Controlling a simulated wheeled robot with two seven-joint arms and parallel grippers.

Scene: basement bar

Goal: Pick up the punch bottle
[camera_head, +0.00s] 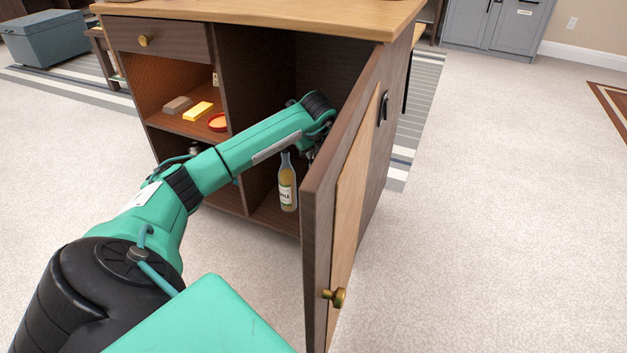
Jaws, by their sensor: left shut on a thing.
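A clear bottle with yellowish contents and a pale label (288,185) stands in the right compartment of the wooden cabinet. Its label is too small to read fully, so I cannot confirm from it that this is the punch bottle. My left gripper (309,155) reaches into this compartment, just right of the bottle's neck. It is shut on what I take to be the punch bottle, but the door edge hides the fingertips and the grip. My right gripper is not in view.
The cabinet door (345,190) stands open toward me, close to the right of my left gripper. A divider (232,120) bounds the compartment on the left. The carpet (490,220) at right is clear.

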